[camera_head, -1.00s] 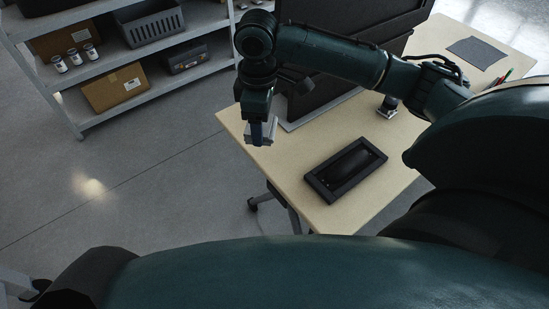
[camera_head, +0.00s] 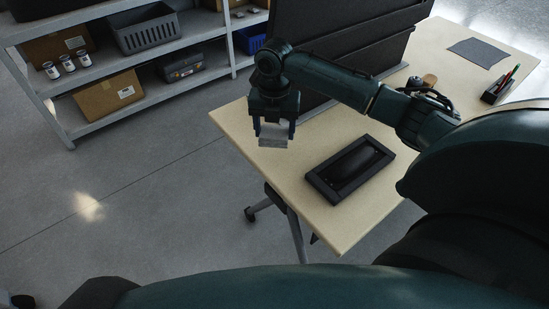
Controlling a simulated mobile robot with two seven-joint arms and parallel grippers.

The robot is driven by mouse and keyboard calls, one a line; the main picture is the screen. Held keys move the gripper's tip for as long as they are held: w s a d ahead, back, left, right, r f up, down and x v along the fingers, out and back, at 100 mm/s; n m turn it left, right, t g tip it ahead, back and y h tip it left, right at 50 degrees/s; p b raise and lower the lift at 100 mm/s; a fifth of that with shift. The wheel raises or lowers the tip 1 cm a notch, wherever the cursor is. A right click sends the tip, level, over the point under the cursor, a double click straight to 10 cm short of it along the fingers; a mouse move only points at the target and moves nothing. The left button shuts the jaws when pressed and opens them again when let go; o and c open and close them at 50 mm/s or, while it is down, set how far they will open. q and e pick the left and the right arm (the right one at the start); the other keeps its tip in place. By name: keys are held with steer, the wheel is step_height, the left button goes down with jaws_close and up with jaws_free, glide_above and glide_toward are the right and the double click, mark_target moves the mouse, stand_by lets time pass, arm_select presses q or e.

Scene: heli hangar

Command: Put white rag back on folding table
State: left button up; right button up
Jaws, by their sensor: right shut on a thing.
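My right gripper (camera_head: 274,128) points down above the left corner of a light wood-topped table (camera_head: 320,218). It is shut on a small whitish-grey, folded-looking thing (camera_head: 273,140), which I take to be the white rag. The rag hangs between the fingers near the table's left edge; I cannot tell if it touches the top. The table has grey legs with casters; whether it is the folding table is not clear. My left gripper is not in view.
A black framed tray (camera_head: 350,170) lies on the table right of the gripper. A tall dark panel (camera_head: 340,35) stands behind. A dark mat (camera_head: 478,52) and pen holder (camera_head: 499,88) sit at the far right. A grey shelf (camera_head: 150,95) holds boxes and bins. Floor at left is clear.

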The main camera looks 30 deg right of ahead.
mark_target(275, 160)
step_height(275, 160, down, 8)
steer(key=shift+f+b, duration=0.1)
steer(key=shift+b, duration=0.2)
steer(key=o, duration=1)
steer(key=shift+c, duration=0.2)
